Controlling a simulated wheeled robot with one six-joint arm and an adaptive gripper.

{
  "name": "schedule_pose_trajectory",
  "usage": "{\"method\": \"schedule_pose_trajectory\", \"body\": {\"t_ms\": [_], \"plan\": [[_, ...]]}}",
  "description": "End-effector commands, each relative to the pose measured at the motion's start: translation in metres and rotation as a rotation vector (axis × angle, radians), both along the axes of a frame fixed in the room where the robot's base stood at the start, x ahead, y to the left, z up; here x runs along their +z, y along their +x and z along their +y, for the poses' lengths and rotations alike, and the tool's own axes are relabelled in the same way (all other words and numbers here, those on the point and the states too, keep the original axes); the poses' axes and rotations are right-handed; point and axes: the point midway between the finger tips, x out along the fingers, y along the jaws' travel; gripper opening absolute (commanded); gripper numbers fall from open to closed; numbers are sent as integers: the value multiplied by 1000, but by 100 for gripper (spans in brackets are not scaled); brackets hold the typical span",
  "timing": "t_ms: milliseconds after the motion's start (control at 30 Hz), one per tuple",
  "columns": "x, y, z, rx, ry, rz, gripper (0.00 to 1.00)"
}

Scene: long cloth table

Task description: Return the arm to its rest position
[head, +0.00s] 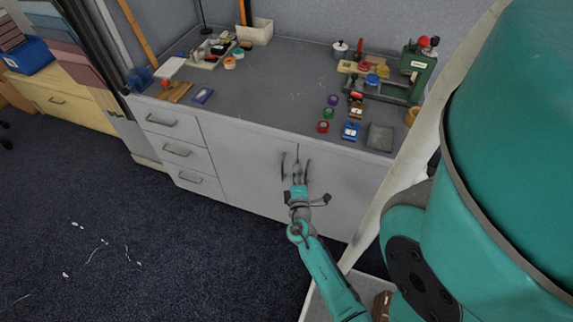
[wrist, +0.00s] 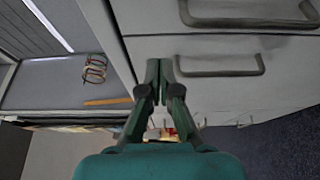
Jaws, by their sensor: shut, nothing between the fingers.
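My gripper (head: 297,165) is at the end of my teal arm, in front of the grey cabinet's doors (head: 243,165) and below the worktop in the head view. I cannot tell the exact gap between it and the doors. In the wrist view my gripper (wrist: 159,66) shows its two dark green fingers together at the tips, with nothing held. Grey fronts with a curved handle (wrist: 218,65) lie beyond the fingers there.
The grey worktop (head: 270,82) carries a green machine (head: 415,70), coloured tape rolls (head: 328,112), a grey tray (head: 380,137) and a white bin (head: 255,32). Cabinet drawers (head: 175,150) are at left. The dark carpet (head: 170,245) has small white scraps; its left part is mostly open.

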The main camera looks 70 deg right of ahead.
Motion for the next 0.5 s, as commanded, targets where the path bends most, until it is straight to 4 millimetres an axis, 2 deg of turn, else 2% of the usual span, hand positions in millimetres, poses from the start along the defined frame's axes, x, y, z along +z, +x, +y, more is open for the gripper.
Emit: {"method": "schedule_pose_trajectory", "body": {"t_ms": [33,200,500], "plan": [[-1,-10,2,-2,2,3,0],[0,-25,6,0,0,2,0],[0,-30,7,2,0,0,0]]}}
